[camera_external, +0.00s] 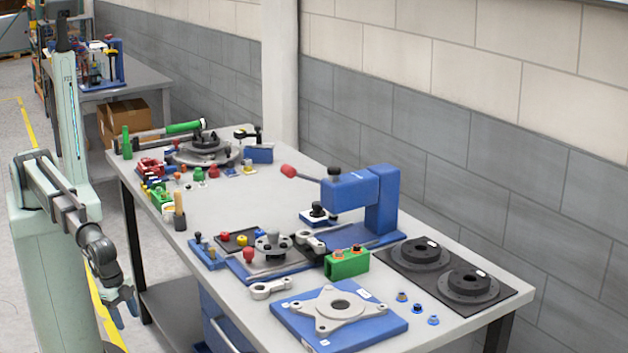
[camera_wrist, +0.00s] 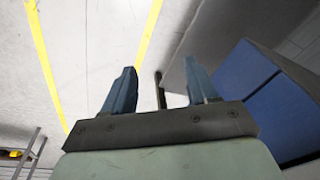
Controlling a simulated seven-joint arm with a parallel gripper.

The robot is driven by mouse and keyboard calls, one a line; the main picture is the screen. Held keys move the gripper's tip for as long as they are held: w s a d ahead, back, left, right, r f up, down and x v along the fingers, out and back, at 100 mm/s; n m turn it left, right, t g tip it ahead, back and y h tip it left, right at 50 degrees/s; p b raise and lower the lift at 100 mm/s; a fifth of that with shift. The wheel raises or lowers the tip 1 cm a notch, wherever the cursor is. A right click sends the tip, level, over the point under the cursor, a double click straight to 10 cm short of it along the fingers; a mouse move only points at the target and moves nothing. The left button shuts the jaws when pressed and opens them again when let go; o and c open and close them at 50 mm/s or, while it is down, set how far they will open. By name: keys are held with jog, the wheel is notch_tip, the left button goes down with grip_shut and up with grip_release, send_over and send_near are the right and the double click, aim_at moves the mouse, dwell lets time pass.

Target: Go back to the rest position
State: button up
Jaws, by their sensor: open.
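My gripper (camera_external: 122,300) hangs low at the left, off the near side of the workbench (camera_external: 225,222), pointing down toward the floor. In the wrist view my gripper (camera_wrist: 160,88) shows two blue fingers spread wide apart with nothing between them. It is open and empty. My arm is folded close to its pale green column, left of the bench. No bench part touches the fingers.
The bench holds a blue press (camera_external: 372,200), a blue plate with a grey flange (camera_external: 340,308), a green block (camera_external: 347,264) and black discs (camera_external: 470,282). A blue cabinet (camera_wrist: 245,85) stands right of the fingers. Yellow-lined floor (camera_wrist: 95,40) lies open beyond.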

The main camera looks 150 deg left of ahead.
jog(key=s+d+f+m+g+h, duration=0.1)
jog(key=s+d+f+m, duration=0.2)
jog(key=s+d+f, duration=0.55)
jog(key=s+d+f+m+h, duration=0.1)
jog(key=s+d+f+m, duration=0.4)
jog(key=s, duration=0.6)
jog(key=s+f+g, duration=0.2)
jog(key=s+f, duration=0.4)
jog(key=s, duration=0.3)
jog(key=s+f+n+g, duration=0.1)
jog(key=s+f+g, duration=0.1)
jog(key=s+f, duration=0.5)
jog(key=s+f+g, duration=0.2)
jog(key=s+f, duration=0.4)
jog(key=s, duration=0.6)
jog(key=shift+s+d+f+n+g, duration=0.15)
jog(key=shift+s+d+n+g, duration=0.05)
jog(key=shift+n+g, duration=0.2)
